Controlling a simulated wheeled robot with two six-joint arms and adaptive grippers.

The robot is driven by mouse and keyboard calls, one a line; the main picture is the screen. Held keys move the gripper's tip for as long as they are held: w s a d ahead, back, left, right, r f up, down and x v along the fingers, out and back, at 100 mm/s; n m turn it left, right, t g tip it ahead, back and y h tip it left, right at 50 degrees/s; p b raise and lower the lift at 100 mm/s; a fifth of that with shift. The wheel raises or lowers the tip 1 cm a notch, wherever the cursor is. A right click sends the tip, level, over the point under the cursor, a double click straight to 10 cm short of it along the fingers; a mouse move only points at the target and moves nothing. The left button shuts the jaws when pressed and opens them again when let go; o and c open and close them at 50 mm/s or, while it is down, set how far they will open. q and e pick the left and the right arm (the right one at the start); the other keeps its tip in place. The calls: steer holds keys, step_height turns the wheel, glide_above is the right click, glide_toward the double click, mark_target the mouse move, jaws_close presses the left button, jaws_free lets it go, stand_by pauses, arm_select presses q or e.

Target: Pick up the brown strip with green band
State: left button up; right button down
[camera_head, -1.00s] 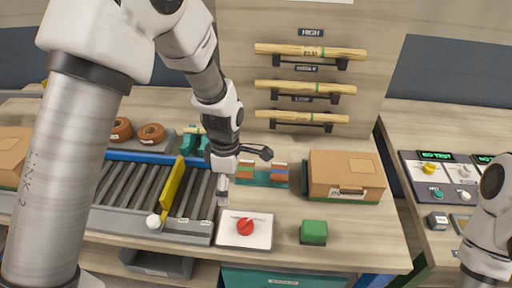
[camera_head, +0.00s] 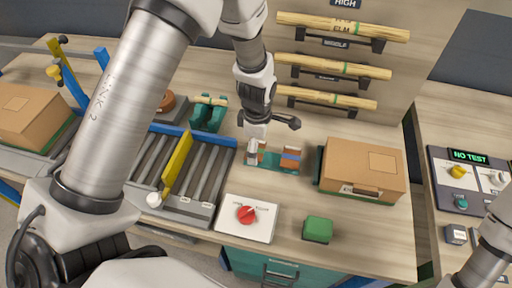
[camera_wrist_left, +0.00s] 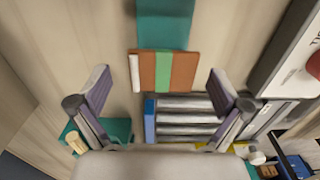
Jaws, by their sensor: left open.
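The brown strip with green band (camera_wrist_left: 147,70) lies on a teal holder (camera_wrist_left: 165,28) in the left wrist view. Its green band runs across it, and one end is white. In the head view the strip (camera_head: 262,148) is partly hidden by my left gripper (camera_head: 254,149). In the left wrist view my left gripper (camera_wrist_left: 160,84) is open, with one finger on each side of the strip and nothing held. A second brown strip, with a blue band (camera_head: 290,154), sits to the right on the same holder. My right gripper is out of view.
A cardboard box (camera_head: 360,170) stands right of the holder. A roller conveyor (camera_head: 185,165) with a yellow bar (camera_head: 177,165) is on the left. A red-knob panel (camera_head: 247,217) and a green block (camera_head: 317,229) are in front. Wooden bars (camera_head: 335,67) hang behind.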

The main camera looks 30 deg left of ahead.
arm_select(q)
steer(key=shift+s+r, duration=0.2)
steer(key=shift+s, duration=0.05)
steer(key=shift+w+f, duration=0.15)
steer(key=shift+f, duration=0.2)
steer(key=c, duration=0.8)
